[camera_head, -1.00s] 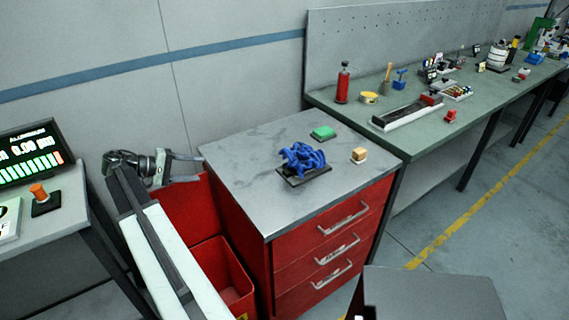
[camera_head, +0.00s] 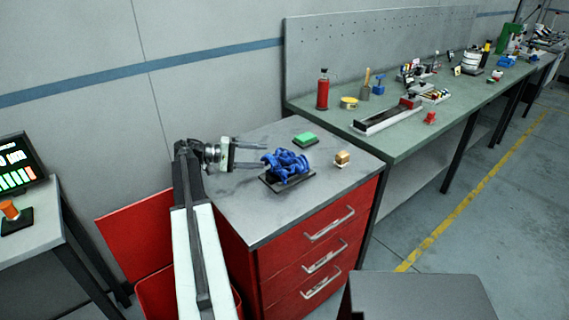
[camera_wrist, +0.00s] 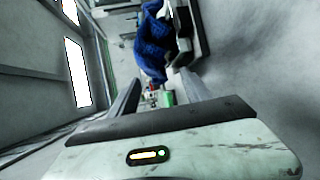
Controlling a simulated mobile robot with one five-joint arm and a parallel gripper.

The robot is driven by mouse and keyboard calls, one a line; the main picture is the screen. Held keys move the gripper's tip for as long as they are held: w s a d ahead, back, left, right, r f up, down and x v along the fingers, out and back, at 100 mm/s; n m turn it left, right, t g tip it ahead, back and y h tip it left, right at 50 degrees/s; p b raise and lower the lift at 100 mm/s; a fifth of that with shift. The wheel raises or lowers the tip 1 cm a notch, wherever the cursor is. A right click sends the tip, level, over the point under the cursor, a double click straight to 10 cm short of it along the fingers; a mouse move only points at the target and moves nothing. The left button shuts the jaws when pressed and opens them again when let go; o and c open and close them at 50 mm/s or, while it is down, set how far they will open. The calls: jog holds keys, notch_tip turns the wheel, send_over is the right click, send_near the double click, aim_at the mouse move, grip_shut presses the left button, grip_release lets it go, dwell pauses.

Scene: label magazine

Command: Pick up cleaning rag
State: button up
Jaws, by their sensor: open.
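The cleaning rag (camera_head: 286,165) is a crumpled blue cloth on a small dark tray (camera_head: 303,182) on top of the red drawer cabinet (camera_head: 262,220). My gripper (camera_head: 262,157) is open and empty at the rag's left side, its two fingers pointing right at it. In the wrist view the rag (camera_wrist: 152,42) shows ahead, beyond the two finger tips of my gripper (camera_wrist: 158,84). I cannot tell whether the fingers touch the cloth.
A green block (camera_head: 306,139) lies behind the rag and a tan block (camera_head: 342,158) to its right. A green-topped workbench (camera_head: 400,140) with tools stands behind at the right. A red bin (camera_head: 155,292) stands left of the cabinet. The cabinet top's front is clear.

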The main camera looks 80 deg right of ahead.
aim_at(268, 156)
jog(key=x, duration=0.4)
jog(key=shift+d+b, duration=0.15)
jog(key=shift+b, duration=0.15)
jog(key=shift+w, duration=0.1)
jog(key=c, duration=1)
jog(key=shift+o, duration=0.2)
jog(key=r+p, duration=0.4)
jog(key=shift+a, duration=0.4)
jog(key=s+a, duration=0.1)
jog(key=a, duration=0.3)
jog(key=s+a, duration=0.2)
jog(key=a, duration=0.3)
jog(key=s+a+r+p, duration=0.1)
jog(key=s+a, duration=0.1)
jog(key=a, duration=0.3)
jog(key=shift+a, duration=0.2)
